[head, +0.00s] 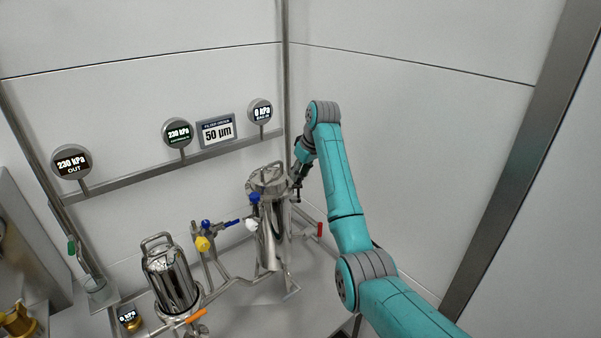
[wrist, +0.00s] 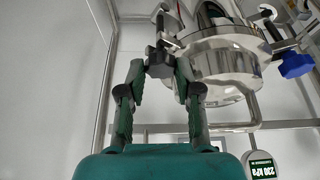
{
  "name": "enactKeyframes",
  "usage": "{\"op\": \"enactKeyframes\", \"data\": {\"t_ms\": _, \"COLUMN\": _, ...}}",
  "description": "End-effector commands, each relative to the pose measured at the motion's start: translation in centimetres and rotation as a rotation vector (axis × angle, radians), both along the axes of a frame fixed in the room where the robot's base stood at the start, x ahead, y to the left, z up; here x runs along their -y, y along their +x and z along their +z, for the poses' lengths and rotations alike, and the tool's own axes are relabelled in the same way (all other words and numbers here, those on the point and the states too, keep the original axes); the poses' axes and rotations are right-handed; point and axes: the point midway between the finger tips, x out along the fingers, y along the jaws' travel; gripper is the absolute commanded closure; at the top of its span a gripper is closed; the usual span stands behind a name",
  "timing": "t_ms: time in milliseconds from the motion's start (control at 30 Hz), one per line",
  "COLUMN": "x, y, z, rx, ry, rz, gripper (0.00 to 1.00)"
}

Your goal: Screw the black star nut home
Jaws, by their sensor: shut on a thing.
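The black star nut (wrist: 158,60) sits between my fingertips in the wrist view, beside the rim of the tall steel housing's lid (wrist: 215,55). My gripper (wrist: 160,72) is shut on it, with one finger on either side. A dark threaded bolt seems to run on beyond the nut. In the head view my gripper (head: 298,182) is at the upper right side of the tall steel housing (head: 272,235). There the nut is too small and too covered by the gripper to make out clearly. How far the nut is threaded cannot be told.
A blue knob (head: 253,198) and a white knob (head: 251,224) are on the housing's left side. A red handle (head: 320,230) is low on its right. A shorter steel vessel (head: 171,278) stands to the left.

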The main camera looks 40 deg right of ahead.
Motion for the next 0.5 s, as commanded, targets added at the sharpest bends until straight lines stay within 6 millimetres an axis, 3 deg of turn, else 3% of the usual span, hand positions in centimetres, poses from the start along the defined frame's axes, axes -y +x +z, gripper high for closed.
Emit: {"op": "enactKeyframes", "data": {"t_ms": 500, "x": -0.49, "y": 0.03, "z": -0.04, "rx": -0.001, "ry": 0.000, "rz": -0.487, "gripper": 1.00}}
